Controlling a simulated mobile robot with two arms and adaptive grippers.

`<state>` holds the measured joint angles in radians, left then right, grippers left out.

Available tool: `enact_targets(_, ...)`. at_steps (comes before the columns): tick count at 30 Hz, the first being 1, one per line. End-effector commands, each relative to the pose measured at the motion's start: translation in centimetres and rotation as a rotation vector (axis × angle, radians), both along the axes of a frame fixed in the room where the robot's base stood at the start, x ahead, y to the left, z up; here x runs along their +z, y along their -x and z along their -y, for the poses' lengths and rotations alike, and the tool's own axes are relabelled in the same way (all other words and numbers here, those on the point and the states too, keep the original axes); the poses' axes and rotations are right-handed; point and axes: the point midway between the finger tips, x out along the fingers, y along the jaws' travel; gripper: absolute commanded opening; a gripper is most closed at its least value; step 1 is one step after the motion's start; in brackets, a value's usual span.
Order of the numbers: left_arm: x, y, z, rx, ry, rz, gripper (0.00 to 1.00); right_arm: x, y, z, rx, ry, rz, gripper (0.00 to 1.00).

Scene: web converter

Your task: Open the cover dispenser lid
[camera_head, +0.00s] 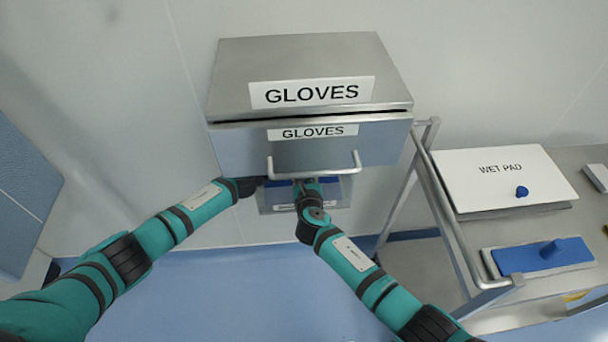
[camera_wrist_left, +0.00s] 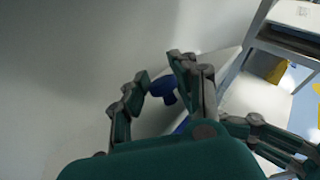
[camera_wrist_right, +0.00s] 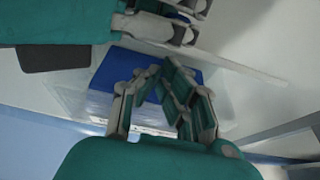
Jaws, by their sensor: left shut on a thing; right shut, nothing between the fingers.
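The cover dispenser (camera_head: 335,194) is a clear box with blue contents, low on the wall and partly hidden beneath the gloves dispenser and behind my arms. In the right wrist view its blue contents (camera_wrist_right: 108,72) show behind clear panels. My left gripper (camera_wrist_left: 160,76) is shut on a blue knob (camera_wrist_left: 162,88), beside a pale panel. In the head view, its fingers are hidden below the gloves dispenser. My right gripper (camera_wrist_right: 162,73) is shut and empty in front of the blue contents. It also shows in the head view (camera_head: 306,182), near the gloves handle.
The steel gloves dispenser (camera_head: 226,75) with its bar handle (camera_head: 313,173) overhangs both hands closely. A steel cart (camera_head: 448,215) at the right carries a wet pad box (camera_head: 490,187) and a blue-topped block (camera_head: 530,258). The floor below the arms is clear.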

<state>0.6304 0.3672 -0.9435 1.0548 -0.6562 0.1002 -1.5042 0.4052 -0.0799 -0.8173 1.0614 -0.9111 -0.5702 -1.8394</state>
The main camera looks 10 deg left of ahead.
Motion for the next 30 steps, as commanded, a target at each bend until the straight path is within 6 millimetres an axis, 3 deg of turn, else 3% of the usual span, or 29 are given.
enact_targets(18, 0.4, -0.3, -0.2, 0.004, -0.002, 0.007, 0.00, 2.0, -1.1, -0.3, 0.002, -0.003, 0.008, 0.00)
enact_targets(19, 0.3, -0.2, -0.2, 0.004, -0.003, 0.007, 0.30, 2.0, -1.1, -0.3, 0.002, -0.003, 0.009, 0.00)
enact_targets(21, 0.2, -0.2, -0.2, 0.003, -0.003, 0.005, 0.39, 2.1, -1.1, -0.3, 0.002, -0.004, 0.010, 0.00)
enact_targets(24, 0.0, 0.0, -0.1, 0.001, -0.004, 0.001, 0.52, 2.1, -1.1, -0.4, 0.003, -0.005, 0.011, 0.00)
enact_targets(30, -0.4, 0.3, 0.1, -0.005, -0.003, -0.005, 0.52, 2.2, -1.2, -0.4, 0.004, -0.005, 0.013, 0.00)
